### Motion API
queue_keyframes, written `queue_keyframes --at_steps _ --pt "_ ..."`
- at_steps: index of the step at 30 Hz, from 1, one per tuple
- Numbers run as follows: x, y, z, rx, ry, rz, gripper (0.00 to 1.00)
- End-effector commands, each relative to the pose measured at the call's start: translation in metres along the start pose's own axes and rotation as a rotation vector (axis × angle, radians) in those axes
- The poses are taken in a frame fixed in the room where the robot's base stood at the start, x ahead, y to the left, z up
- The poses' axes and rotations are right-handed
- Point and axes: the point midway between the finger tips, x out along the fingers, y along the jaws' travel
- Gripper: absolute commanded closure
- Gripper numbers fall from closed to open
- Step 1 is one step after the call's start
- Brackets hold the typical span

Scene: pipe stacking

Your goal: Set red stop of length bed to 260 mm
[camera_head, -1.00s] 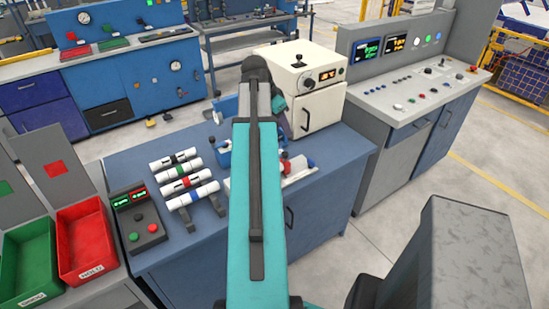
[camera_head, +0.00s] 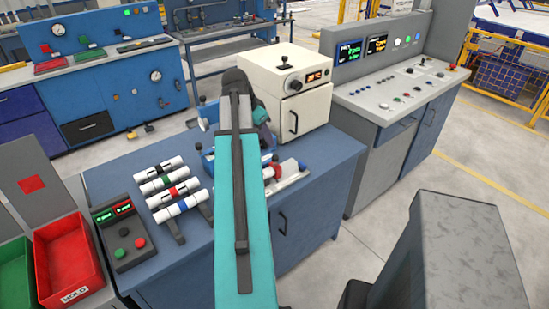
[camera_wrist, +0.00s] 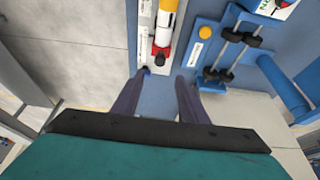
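A pale bed-like fixture (camera_head: 291,176) with a red round part (camera_head: 275,172) on it sits on the blue bench, just right of my arm. In the wrist view a white strip (camera_wrist: 145,30) carries a red block (camera_wrist: 163,36) with a black end and a yellow-and-white piece above it; this looks like the length bed and its red stop. My gripper (camera_wrist: 160,77) is open, its two dark fingers apart on either side of the strip's near end. Nothing shows held between them. The scale reading is too small to tell. In the head view my arm hides the gripper.
A blue fixture with rods (camera_wrist: 228,50) stands close right of the gripper. In the head view, a rack of banded pipes (camera_head: 172,184), a button box (camera_head: 123,232) and a red bin (camera_head: 68,262) lie left. A cream oven-like box (camera_head: 297,95) stands behind.

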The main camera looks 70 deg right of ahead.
Motion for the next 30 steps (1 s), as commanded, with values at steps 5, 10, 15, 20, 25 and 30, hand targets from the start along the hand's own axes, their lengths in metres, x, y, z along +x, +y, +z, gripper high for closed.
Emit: queue_keyframes --at_steps 5,10,15,20,25,30 --pt "0.011 0.000 0.000 0.000 -0.001 0.001 0.60" --pt "0.027 0.000 0.000 -0.001 -0.001 0.001 0.60" --pt "0.044 0.000 0.000 -0.001 -0.001 0.001 0.60" --pt "0.059 0.000 0.001 -0.001 -0.001 0.001 0.60" --pt "0.075 -0.001 0.001 -0.002 -0.001 0.001 0.60" --pt "0.092 -0.001 0.001 -0.002 -0.001 0.001 0.60"
